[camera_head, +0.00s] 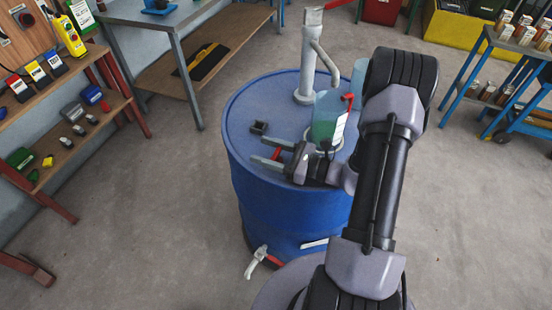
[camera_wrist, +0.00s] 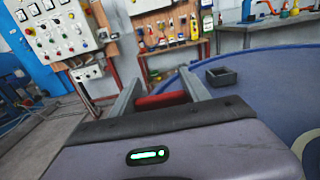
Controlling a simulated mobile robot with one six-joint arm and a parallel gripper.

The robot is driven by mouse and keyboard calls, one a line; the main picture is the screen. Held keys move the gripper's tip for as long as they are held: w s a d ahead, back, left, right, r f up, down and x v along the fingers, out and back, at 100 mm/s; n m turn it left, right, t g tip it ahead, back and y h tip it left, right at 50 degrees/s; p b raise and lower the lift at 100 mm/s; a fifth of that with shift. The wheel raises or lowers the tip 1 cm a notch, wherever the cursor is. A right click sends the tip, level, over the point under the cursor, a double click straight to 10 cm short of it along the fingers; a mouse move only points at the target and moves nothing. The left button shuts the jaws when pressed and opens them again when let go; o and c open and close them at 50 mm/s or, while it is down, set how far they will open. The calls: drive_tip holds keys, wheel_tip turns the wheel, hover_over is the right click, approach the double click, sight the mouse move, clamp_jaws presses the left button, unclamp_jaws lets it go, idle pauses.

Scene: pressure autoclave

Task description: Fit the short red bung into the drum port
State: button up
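The blue drum (camera_head: 240,165) stands upright in the middle of the head view. Its top also fills the right of the wrist view (camera_wrist: 270,85). A dark square collar with a hollow centre (camera_head: 259,127), which looks like the drum port, sits on the lid near the left rim; it also shows in the wrist view (camera_wrist: 222,76). My gripper (camera_head: 258,149) is over the lid, on the near side of the collar and apart from it. A red piece, apparently the short red bung (camera_wrist: 161,100), spans between its two fingers; it also shows in the head view (camera_head: 277,154).
A pale standpipe (camera_head: 307,65) and a teal container (camera_head: 326,122) stand on the lid behind and right of my gripper. A tap (camera_head: 257,261) juts from the drum's lower front. A workbench (camera_head: 180,18), shelves (camera_head: 70,140) and a trolley (camera_head: 495,90) stand around; the floor left is clear.

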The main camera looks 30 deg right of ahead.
drive_tip(key=c, duration=0.6)
drive_tip(key=shift+c, duration=0.2)
drive_tip(key=shift+r, duration=0.1)
